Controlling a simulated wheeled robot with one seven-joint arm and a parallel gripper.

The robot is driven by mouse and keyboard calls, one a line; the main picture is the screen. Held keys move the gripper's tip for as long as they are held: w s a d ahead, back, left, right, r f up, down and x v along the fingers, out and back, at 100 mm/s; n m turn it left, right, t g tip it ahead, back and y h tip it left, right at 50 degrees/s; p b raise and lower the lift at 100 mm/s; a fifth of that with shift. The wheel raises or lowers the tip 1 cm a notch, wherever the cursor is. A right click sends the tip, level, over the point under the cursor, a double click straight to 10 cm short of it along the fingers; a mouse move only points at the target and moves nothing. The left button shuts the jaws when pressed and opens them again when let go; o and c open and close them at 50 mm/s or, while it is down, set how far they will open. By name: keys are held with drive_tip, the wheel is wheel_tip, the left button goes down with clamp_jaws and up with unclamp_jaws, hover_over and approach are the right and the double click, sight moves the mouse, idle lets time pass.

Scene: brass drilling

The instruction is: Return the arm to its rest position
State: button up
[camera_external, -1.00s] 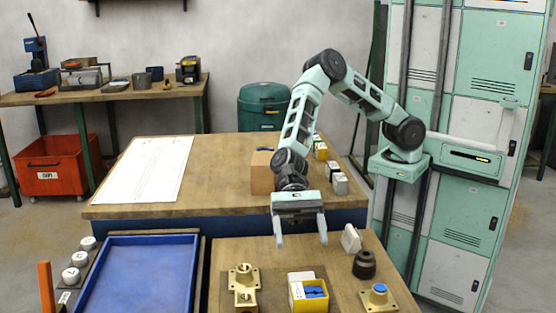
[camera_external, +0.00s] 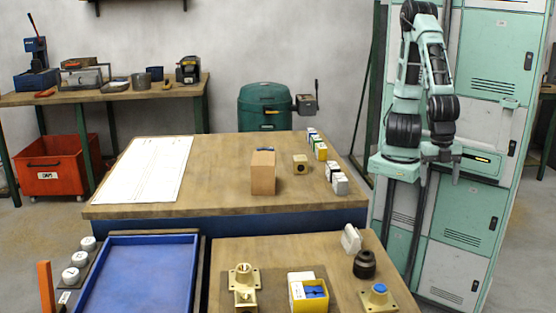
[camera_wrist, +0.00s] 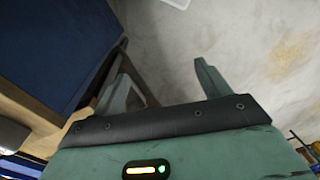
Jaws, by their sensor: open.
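My arm is folded up close to its column at the right in the external view. My gripper (camera_external: 440,168) hangs low beside the column, to the right of the wooden tables and clear of them. In the wrist view my gripper (camera_wrist: 165,85) shows two fingers set well apart, with nothing between them. Beyond the fingers are the grey floor (camera_wrist: 270,60) and a table's edge at the left.
The front table holds brass fittings (camera_external: 243,278), a yellow bin (camera_external: 308,292) and a dark round part (camera_external: 365,264). A blue tray (camera_external: 140,238) lies front left.

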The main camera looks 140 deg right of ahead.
drive_tip(key=shift+s+d+n, duration=0.5)
drive_tip(key=shift+n, duration=0.1)
